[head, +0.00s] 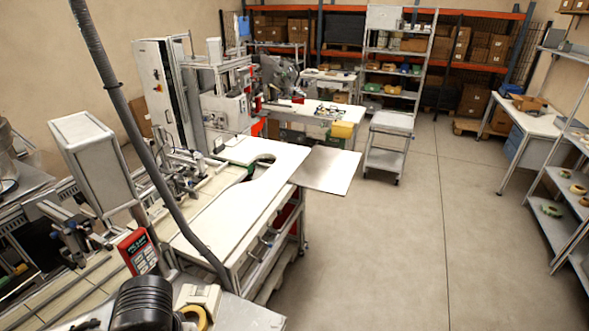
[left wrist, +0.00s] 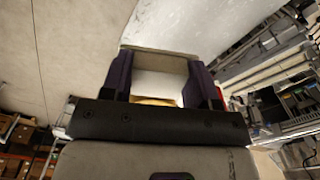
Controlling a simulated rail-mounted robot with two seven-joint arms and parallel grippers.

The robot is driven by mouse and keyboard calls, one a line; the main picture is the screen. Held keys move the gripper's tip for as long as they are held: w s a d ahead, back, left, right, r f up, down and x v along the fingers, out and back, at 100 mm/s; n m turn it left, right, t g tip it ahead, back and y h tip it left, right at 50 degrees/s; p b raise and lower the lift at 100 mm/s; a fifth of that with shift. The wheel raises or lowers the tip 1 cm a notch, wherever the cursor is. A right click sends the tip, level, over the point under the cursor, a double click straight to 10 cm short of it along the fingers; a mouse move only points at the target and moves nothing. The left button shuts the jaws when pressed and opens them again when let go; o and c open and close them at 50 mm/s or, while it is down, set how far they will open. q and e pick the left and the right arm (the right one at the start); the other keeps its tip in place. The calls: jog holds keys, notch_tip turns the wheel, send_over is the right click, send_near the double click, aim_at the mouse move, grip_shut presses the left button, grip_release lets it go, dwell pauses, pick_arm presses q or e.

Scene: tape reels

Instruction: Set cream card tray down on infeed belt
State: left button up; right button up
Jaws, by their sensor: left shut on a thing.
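In the left wrist view my left gripper (left wrist: 165,64) is shut on a pale box-like thing, the cream card tray (left wrist: 160,62), between its two dark fingers. A white face and a strip of yellow show inside or behind it; its far side is hidden. A pale segmented strip (head: 62,298) runs along the machine line at the lower left and may be the infeed belt; I cannot tell for sure.
A white worktop (head: 245,205) with a dark cut-out lies mid-left, with a grey plate (head: 326,169) at its end. A red handheld unit (head: 138,252) stands by the line. A yellow reel (head: 193,318) is at the bottom.

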pick_arm(q)
jog(key=r+p, duration=0.1)
jog(key=s+r+p, duration=0.2)
jog(key=r, duration=0.1)
pick_arm(e)
notch_tip(320, 180, up, 4)
jog(key=shift+d+r, duration=0.15)
jog(key=shift+r, duration=0.05)
